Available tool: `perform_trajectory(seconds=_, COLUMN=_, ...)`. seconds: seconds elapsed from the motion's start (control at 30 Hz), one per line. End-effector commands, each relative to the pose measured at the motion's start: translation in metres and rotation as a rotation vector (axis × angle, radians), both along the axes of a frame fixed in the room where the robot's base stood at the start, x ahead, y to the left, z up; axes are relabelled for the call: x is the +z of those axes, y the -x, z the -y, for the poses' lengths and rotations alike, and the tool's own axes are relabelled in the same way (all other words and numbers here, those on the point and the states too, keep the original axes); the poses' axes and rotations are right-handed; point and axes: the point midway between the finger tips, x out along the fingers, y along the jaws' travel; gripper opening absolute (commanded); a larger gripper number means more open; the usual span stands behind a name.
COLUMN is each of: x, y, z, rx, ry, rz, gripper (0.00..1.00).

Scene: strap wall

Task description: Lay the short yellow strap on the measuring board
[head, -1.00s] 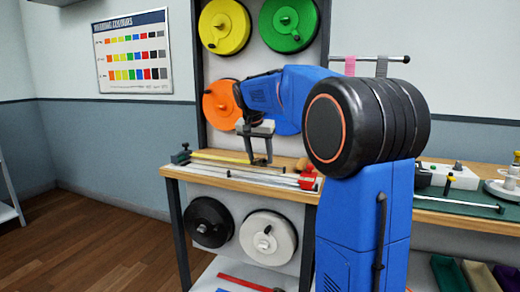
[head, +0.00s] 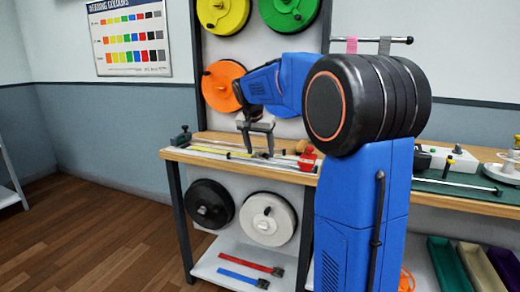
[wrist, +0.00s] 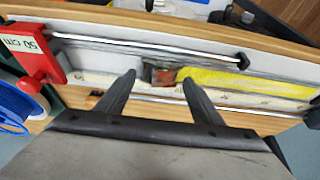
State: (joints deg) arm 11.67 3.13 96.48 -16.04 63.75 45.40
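The short yellow strap (head: 212,149) lies lengthwise along the pale measuring board (head: 190,154), at the bench's front. In the wrist view the yellow strap (wrist: 245,82) stretches right from a dark, reddish buckle-like end (wrist: 160,74). My gripper (head: 258,154) is over the board, its fingers pointing down. In the wrist view my gripper (wrist: 159,82) has its fingers well apart, with the dark end seen in the gap between the tips. Neither finger is clearly pressed on it. Whether the tips touch the board is unclear.
A red end block (wrist: 36,55) marked "50 cm" stands at the board's left in the wrist view, beside a blue roll (wrist: 18,105). A metal rod (wrist: 150,47) runs along the board. Coloured reels (head: 222,86) hang behind; red and blue straps (head: 245,262) lie on the lower shelf.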

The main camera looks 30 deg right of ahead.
Motion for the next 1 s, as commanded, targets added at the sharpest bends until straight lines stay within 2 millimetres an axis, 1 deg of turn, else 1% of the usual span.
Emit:
perform_trajectory(seconds=0.33, x=0.001, y=0.0, z=0.0, rx=0.0, ry=0.0, rz=0.0, gripper=0.72)
perform_trajectory(seconds=0.47, x=0.009, y=0.002, z=-0.003, rx=0.001, ry=0.0, rz=0.003, gripper=0.72)
perform_trajectory(seconds=0.57, x=0.021, y=0.005, z=-0.007, rx=0.001, ry=0.0, rz=0.003, gripper=0.72)
perform_trajectory(seconds=0.67, x=0.039, y=0.009, z=-0.012, rx=0.001, ry=0.0, rz=0.003, gripper=0.72)
perform_trajectory(seconds=1.0, x=0.102, y=0.025, z=-0.033, rx=0.001, ry=0.0, rz=0.003, gripper=0.72)
